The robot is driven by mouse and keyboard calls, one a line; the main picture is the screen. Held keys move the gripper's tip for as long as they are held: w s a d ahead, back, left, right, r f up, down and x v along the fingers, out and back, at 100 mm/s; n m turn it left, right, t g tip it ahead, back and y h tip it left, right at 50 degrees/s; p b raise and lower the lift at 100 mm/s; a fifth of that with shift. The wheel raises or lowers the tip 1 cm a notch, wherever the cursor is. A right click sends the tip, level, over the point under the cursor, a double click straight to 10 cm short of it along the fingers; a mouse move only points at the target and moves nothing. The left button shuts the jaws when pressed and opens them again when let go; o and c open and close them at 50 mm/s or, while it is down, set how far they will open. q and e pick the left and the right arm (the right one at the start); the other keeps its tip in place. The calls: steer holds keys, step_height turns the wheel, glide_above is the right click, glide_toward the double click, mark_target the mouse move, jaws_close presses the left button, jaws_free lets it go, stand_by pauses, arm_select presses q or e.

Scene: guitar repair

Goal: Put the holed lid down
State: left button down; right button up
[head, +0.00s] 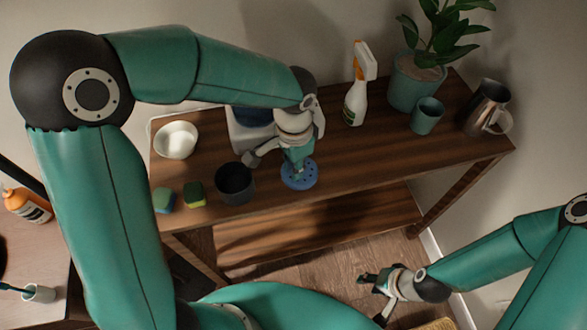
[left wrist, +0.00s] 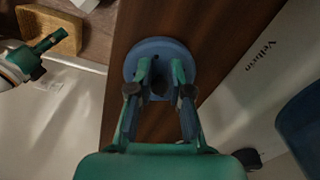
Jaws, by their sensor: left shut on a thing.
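The holed lid (head: 299,182) is a round blue disc with small dark holes, near the front edge of the wooden shelf top (head: 370,152). My left gripper (head: 299,166) points down over the lid, shut on its middle part. The lid also shows in the left wrist view (left wrist: 160,47), flat between and beyond the fingertips, over the brown wood. I cannot tell whether it touches the wood. My right gripper (head: 374,298) is open and empty, low in front of the shelf.
A dark cup (head: 235,184) stands just left of the lid, with two sponges (head: 195,194) and a white bowl (head: 176,140) beyond. A spray bottle (head: 355,100), potted plant (head: 414,85), teal cup (head: 426,116) and metal pitcher (head: 487,108) stand right. Wood right of the lid is clear.

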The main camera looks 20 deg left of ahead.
arm_select(q)
steer(key=shift+f, duration=0.9)
steer(key=c, duration=1.5)
jaws_free()
steer(key=shift+f, duration=0.1)
steer(key=shift+c, duration=0.2)
steer(key=o, duration=0.5)
step_height(320, 180, up, 12)
steer(key=shift+r+p, duration=0.15)
steer(key=shift+p, duration=0.4)
